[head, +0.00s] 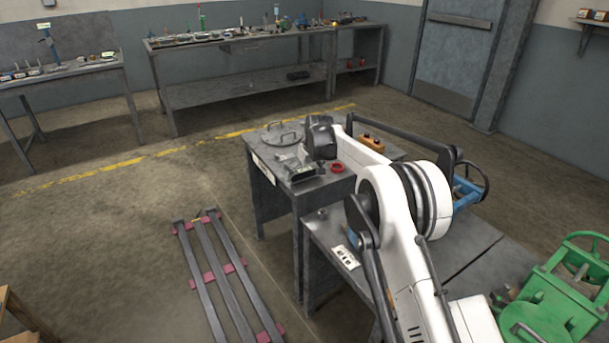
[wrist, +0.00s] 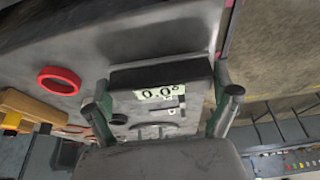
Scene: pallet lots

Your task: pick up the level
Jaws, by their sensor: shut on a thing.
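The level is a grey block with a dark top edge and a small pale display reading about 0.0°; it shows in the wrist view (wrist: 160,78) between the two fingers. My gripper (wrist: 165,106) is shut on it, with one green-and-dark finger at each side. In the head view my gripper is over the near left part of the grey table, and the level (head: 292,164) shows partly beside it. I cannot tell whether the level touches the table top.
On the same table (head: 275,190) are a red ring (head: 337,168), an orange block (head: 372,144) and a round metal plate with handles (head: 282,133). A second bench, a green machine (head: 555,300) and floor rails (head: 215,270) stand nearby. Open floor lies to the left.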

